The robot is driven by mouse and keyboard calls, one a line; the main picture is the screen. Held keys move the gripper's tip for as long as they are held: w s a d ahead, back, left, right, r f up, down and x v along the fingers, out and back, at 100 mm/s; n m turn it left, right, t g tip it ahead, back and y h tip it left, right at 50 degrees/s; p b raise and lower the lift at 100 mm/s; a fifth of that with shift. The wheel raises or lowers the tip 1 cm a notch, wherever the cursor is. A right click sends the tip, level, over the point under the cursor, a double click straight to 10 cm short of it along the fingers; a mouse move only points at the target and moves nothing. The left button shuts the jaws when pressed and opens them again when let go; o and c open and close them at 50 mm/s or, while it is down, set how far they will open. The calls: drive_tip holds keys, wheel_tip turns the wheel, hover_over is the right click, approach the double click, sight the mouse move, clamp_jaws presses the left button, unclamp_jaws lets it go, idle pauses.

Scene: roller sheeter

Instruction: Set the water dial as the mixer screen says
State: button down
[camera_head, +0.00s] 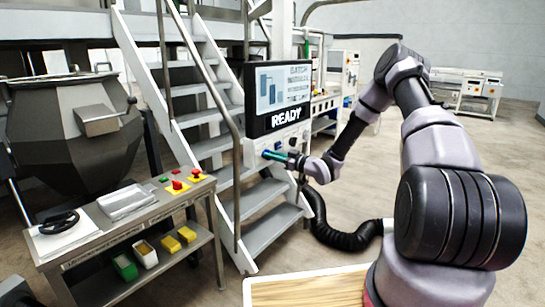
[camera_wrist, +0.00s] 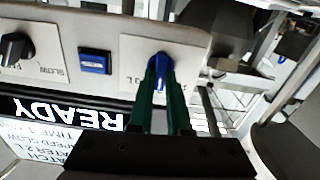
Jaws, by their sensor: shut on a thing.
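The mixer panel carries a screen (camera_head: 284,88) with batch lines beside drawings and a large READY. In the wrist view the screen (camera_wrist: 40,150) is upside down; its lines seem to include water 2 L and speed slow, partly cut off. The blue water dial (camera_wrist: 159,58) sits on a white plate below the screen. My gripper (camera_wrist: 161,72) has its green fingers shut on the dial's knob, one on each side. In the head view my gripper (camera_head: 272,155) reaches the panel from the right. The fingers hide much of the dial's scale.
A black knob (camera_wrist: 16,47) and a blue square button (camera_wrist: 95,61) share the panel. Metal stairs (camera_head: 225,120) stand left of it. A control desk (camera_head: 125,205) with red buttons stands front left. A black hose (camera_head: 345,238) lies on the floor below my arm.

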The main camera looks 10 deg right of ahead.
drive_tip(key=shift+m, duration=0.4)
drive_tip(key=c, duration=0.9)
unclamp_jaws()
drive_tip(key=shift+o, duration=0.2)
drive_tip(key=v, duration=1)
drive_tip(key=shift+s+d, duration=0.25)
drive_tip(key=shift+d, duration=0.05)
